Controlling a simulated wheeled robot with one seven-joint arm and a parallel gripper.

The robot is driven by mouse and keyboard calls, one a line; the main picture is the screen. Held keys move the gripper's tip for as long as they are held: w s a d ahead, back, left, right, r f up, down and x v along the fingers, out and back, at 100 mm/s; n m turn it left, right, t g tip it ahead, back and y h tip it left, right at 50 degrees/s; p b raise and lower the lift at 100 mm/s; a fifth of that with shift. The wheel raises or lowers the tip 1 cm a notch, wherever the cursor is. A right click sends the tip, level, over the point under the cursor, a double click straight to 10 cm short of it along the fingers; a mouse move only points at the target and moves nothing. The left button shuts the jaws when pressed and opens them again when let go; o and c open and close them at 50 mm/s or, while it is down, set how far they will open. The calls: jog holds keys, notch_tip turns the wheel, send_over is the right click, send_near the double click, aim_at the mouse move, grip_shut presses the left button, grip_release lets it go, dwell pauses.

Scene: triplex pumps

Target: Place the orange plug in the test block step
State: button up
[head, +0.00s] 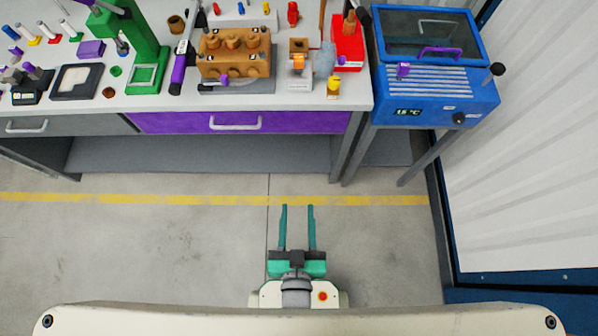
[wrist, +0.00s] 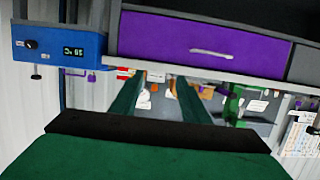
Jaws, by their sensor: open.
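A small orange plug (head: 298,62) shows on a pale block (head: 300,83), taken to be the test block, on the bench in the head view. A brown piece (head: 299,45) stands just behind the plug. I cannot tell how deep the plug sits or in which step. My gripper (head: 297,208) is open and empty over the floor, in front of the bench and well apart from the plug. Its two green fingers also show in the wrist view (wrist: 160,78), pointing towards the bench.
A brown pump block (head: 235,62) stands left of the test block; a red box (head: 348,50) and a small yellow item (head: 333,88) are right of it. A blue machine (head: 435,85) stands at the bench's right end. The purple drawer (head: 175,122) is shut. The floor is clear.

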jog(key=v, duration=0.6)
jog(key=shift+s+d+r, duration=0.2)
jog(key=shift+s, duration=0.1)
